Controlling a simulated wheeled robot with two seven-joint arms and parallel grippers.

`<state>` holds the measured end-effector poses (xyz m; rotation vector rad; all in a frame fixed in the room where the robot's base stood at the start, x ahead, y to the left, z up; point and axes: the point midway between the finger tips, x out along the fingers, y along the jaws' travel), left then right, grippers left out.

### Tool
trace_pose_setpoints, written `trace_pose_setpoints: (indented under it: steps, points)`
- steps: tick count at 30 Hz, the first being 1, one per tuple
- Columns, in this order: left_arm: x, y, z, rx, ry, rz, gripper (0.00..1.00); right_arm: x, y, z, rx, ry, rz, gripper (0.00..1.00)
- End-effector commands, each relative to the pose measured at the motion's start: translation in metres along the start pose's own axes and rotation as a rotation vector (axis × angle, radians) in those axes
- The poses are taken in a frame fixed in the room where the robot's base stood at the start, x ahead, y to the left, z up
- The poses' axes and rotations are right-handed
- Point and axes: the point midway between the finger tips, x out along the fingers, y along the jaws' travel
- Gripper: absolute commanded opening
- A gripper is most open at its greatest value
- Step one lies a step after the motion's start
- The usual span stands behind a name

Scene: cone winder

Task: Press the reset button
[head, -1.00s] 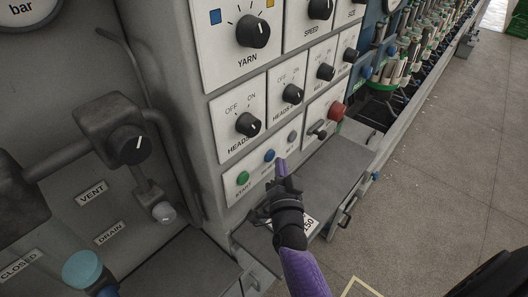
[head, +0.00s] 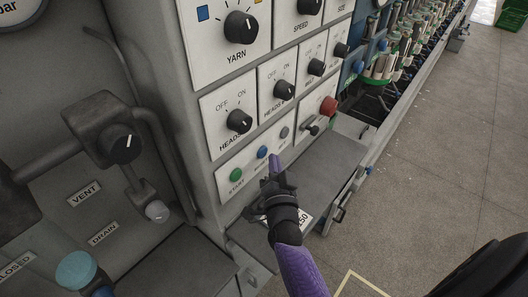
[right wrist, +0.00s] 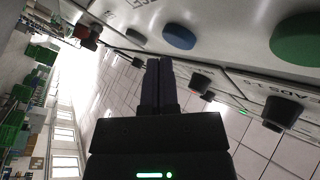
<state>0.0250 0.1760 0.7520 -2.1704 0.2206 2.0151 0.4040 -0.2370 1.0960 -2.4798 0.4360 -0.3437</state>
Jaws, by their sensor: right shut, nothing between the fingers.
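The panel's lower row has a green button marked START (head: 236,174), a blue button (head: 262,152) and a grey button (head: 284,132). A partly readable label ending in "SET" lies by the grey button in the right wrist view (right wrist: 136,36), so it looks like the reset button. My right gripper (head: 272,158) is shut and empty, with its purple fingertips just in front of the panel by the blue and grey buttons. In the right wrist view the fingertips (right wrist: 158,62) point below the grey and blue buttons, apart from both. My left gripper is out of view.
A red knob (head: 328,106) and a small black lever (head: 313,128) sit right of the buttons. Rotary knobs (head: 239,121) stick out above them. A grey ledge (head: 325,165) juts out below. Pipes and a valve (head: 120,143) stand at left. The floor at right is open.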

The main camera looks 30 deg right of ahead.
Motion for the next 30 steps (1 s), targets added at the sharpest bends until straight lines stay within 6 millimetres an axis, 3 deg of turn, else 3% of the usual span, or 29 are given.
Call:
trace_pose_setpoints:
  steps: [30]
  points:
    - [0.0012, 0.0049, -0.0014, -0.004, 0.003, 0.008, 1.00, 0.0040, -0.0029, 0.0029, 0.001, 0.000, 0.000, 0.00]
